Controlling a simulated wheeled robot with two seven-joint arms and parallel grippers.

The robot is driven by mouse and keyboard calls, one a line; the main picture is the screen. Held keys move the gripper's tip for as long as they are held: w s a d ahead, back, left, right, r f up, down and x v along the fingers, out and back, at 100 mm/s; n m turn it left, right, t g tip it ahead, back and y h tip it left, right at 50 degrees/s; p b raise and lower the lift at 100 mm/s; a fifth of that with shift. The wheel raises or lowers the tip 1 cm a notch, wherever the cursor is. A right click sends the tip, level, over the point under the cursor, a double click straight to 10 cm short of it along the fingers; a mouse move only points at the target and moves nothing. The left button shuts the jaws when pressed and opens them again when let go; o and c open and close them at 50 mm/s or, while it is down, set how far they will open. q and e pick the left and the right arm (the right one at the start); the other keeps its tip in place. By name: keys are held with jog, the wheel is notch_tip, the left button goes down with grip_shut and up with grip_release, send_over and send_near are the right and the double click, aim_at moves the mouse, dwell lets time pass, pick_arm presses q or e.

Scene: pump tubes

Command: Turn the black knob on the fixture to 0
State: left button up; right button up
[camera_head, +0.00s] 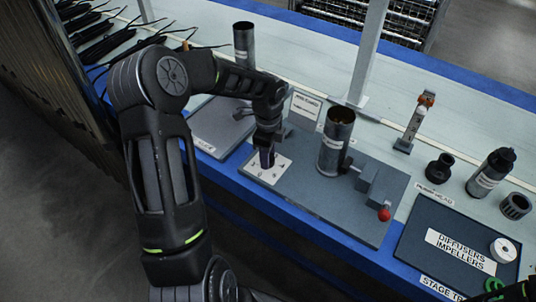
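The fixture is a grey plate (318,205) on the bench, with a white dial plate (281,169) at its left end. My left gripper (267,160) points down over the dial plate. It covers the spot where the black knob sits, so I cannot make out the knob, its pointer or the number it is at. I cannot tell whether the fingers are apart or closed on the knob. An upright dark metal tube (334,145) stands on the fixture to the right of the gripper. My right gripper does not show clearly.
A clamp with a red ball handle (384,214) is right of the tube. A second tube (243,43) stands behind my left arm. A dark tray labelled "DIFFUSERS IMPELLERS" (421,232) and several black parts are at the right. A light post (367,55) rises behind the fixture.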

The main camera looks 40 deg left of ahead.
pick_arm(q)
grip_shut()
jog(key=shift+n, duration=0.4)
jog(key=n+b, duration=0.1)
jog(key=n, duration=1.6)
jog(key=shift+n, duration=0.3)
jog(key=n, duration=0.5)
jog(key=shift+n, duration=0.3)
